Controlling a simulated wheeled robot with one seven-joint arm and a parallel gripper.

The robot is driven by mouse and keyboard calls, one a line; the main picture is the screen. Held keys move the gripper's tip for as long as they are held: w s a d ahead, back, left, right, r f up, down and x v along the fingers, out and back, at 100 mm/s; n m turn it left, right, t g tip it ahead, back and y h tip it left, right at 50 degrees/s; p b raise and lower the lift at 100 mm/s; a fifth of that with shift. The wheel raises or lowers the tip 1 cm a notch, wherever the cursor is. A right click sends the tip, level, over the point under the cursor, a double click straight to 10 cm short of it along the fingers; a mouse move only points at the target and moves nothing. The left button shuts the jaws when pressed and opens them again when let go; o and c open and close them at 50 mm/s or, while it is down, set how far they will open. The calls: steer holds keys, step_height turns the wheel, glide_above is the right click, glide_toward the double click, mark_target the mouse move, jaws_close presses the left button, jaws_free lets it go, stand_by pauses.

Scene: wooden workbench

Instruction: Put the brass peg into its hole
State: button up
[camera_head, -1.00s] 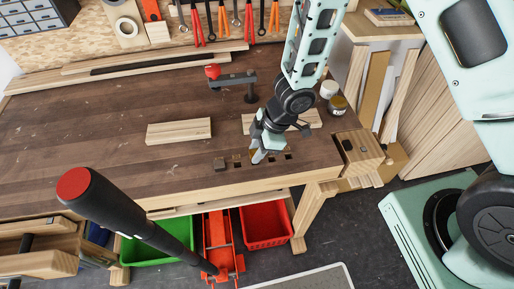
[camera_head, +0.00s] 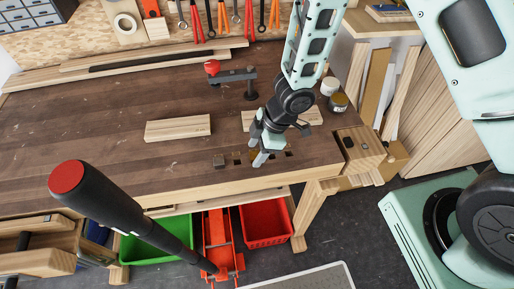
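My gripper (camera_head: 262,160) is low over the front edge of the wooden workbench (camera_head: 100,135), pointing down at the row of dark square holes. Its two pale fingers are spread apart, with a gap between them. A small brass-coloured patch (camera_head: 253,155) shows just left of the fingers, at bench level; it looks like the brass peg, but most of it is hidden. Whether it sits in a hole I cannot tell. One dark hole (camera_head: 237,162) lies to the left of the gripper and another (camera_head: 289,153) to the right.
A small dark block (camera_head: 219,161) stands left of the holes. A light board (camera_head: 178,129) lies farther left, and another board (camera_head: 310,117) lies behind the gripper. The left bench top is mostly clear.

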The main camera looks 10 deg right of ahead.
steer(key=p+v, duration=0.9)
steer(key=v, duration=0.8)
steer(key=shift+r, duration=0.25)
